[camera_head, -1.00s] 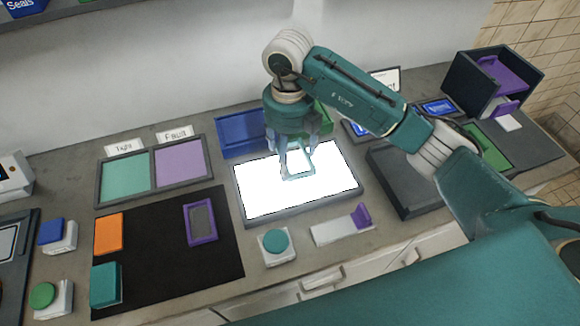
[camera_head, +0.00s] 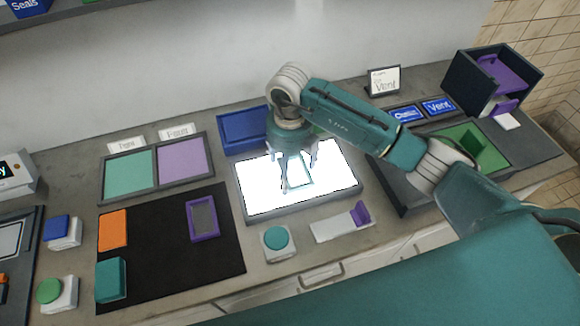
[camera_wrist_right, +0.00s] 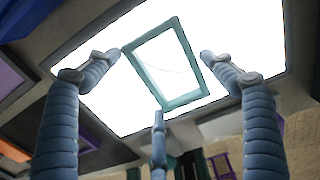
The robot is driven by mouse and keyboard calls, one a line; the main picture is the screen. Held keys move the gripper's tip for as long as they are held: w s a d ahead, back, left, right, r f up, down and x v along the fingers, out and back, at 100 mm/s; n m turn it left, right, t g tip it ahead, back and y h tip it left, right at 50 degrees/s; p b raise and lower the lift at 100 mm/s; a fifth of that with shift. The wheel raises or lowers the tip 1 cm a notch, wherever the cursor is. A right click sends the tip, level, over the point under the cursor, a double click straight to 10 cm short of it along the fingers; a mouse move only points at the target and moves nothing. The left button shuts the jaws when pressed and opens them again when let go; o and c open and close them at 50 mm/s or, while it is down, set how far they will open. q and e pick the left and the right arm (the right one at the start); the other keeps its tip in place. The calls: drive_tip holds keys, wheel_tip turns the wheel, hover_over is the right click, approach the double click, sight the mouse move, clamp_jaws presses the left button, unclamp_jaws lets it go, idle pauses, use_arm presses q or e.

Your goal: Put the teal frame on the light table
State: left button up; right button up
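The teal frame (camera_head: 297,187) lies on the bright white surface of the light table (camera_head: 247,199). It is tilted relative to the table's edges. In the wrist view the frame (camera_wrist_right: 192,57) shows as a thin teal rectangle with a bright, empty middle, inside the lit area of the table (camera_wrist_right: 110,112). My right gripper (camera_head: 294,163) is directly above the frame. Its fingers (camera_wrist_right: 160,75) are spread around the frame, with gaps seen at the left and right tips; the lower finger's tip is close to the frame's edge. My left gripper is not in view.
A black mat (camera_head: 165,262) with an orange block (camera_head: 113,229), a teal block (camera_head: 110,280) and a purple frame (camera_head: 202,220) lies left. A teal button (camera_head: 276,239) and a purple-levered switch (camera_head: 345,224) stand in front. A blue tray (camera_head: 240,127) sits behind.

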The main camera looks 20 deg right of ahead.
sight(290, 171)
drive_tip(key=shift+o, duration=0.4)
drive_tip(key=shift+r, duration=0.3)
wheel_tip(290, 171, up, 12)
drive_tip(key=b, duration=0.2)
drive_tip(key=shift+f+b, duration=0.15)
drive_tip(key=shift+b, duration=0.25)
